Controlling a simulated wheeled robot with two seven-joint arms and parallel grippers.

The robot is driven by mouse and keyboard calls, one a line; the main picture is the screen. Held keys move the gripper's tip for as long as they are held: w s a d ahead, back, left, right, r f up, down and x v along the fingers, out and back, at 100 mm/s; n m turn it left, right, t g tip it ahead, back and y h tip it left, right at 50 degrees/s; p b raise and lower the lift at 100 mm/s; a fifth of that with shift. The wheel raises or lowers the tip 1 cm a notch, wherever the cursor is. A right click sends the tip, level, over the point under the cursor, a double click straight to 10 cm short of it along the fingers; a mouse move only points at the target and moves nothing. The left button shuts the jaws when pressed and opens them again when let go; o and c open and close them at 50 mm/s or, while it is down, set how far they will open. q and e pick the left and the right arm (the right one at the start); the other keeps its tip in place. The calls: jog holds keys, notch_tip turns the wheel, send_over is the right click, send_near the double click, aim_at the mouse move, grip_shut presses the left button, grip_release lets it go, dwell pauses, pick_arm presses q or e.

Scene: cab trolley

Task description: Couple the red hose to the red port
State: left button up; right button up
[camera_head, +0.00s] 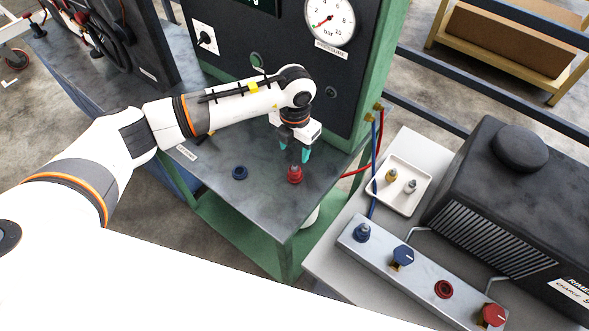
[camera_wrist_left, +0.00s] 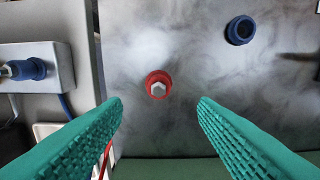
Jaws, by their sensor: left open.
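A red hose coupling (camera_head: 295,175) with a pale metal tip stands on the grey table. In the left wrist view the coupling (camera_wrist_left: 158,84) is a red ring around a silver hex centre. My left gripper (camera_head: 295,151) is just above it, its teal fingers apart and empty; the wrist view shows the coupling beyond the gap between the fingertips (camera_wrist_left: 160,103). The red hose (camera_head: 355,172) runs from the fittings at the panel to the table edge; its link to the coupling is hidden. The red port (camera_head: 444,289) is an open red ring on the metal manifold. My right gripper is out of view.
A blue ring (camera_head: 240,172) lies left of the coupling. On the manifold (camera_head: 385,262) are a blue coupling (camera_head: 362,232), a blue knob (camera_head: 403,256) and a red knob (camera_head: 492,315). A white tray (camera_head: 415,205) holds two fittings. A black machine (camera_head: 510,200) stands right.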

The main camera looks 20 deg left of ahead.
aim_at(295, 165)
pick_arm(q)
jog(key=shift+f, duration=0.1)
notch_tip(295, 165, down, 8)
jog(key=b, duration=0.6)
jog(key=shift+f+b, duration=0.35)
jog(key=shift+f, duration=0.15)
jog(key=shift+r, duration=0.1)
dwell(0.9)
jog(key=shift+c, duration=0.2)
grip_shut()
